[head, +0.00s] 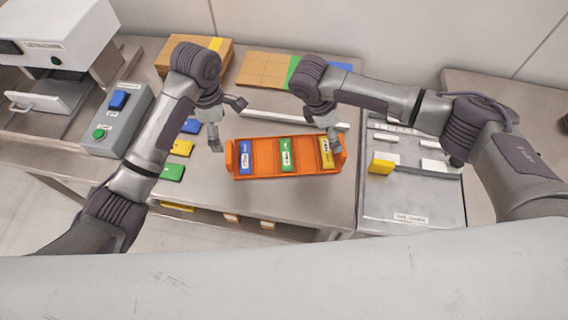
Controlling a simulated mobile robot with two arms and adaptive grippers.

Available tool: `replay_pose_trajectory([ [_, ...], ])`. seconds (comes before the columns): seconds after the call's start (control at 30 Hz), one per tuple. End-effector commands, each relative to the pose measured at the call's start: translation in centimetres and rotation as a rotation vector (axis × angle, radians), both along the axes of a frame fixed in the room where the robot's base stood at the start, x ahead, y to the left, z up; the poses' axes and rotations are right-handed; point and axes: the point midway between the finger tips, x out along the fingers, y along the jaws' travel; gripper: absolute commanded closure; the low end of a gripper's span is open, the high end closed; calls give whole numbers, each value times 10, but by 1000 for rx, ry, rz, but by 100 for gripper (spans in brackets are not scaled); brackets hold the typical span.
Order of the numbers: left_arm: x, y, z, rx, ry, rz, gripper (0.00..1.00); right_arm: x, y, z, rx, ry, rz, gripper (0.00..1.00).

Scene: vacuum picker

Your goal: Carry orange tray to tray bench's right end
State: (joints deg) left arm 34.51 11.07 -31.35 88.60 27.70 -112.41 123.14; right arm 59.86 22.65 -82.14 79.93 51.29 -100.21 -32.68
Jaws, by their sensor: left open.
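The orange tray (265,158) lies flat on the grey metal bench (300,203), near its front edge. A blue pack (246,158), a green pack (287,158) and a yellow pack (326,156) stand in it from left to right. My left gripper (226,122) is open and empty, just behind and left of the tray's left end. My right gripper (332,126) is over the tray's right end, by the yellow pack. Its fingers are seen edge-on, so its grip and any contact with the tray are unclear.
Blue, yellow and green pieces (173,172) lie left of the tray, partly behind my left arm. A metal rail (285,119) runs behind the tray. A button box (116,120) stands left. Cardboard (265,68) lies at the back. A labelled metal unit (400,200) adjoins on the right.

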Motion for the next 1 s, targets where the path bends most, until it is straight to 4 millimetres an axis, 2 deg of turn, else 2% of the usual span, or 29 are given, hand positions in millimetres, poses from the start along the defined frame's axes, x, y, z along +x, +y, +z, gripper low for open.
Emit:
replay_pose_trajectory([
  [0.1, 0, 0, 0, 0, 0, 0, 0, 0, 8, 17, 1, -1, 0, 0],
  [0.3, 0, 0, 0, 0, 0, 0, 0, 0, 12, 30, -1, 0, -1, 0],
  [1.0, 0, 0, -1, 0, 1, 0, 0, 0, 13, 30, 0, 1, 0, 0],
])
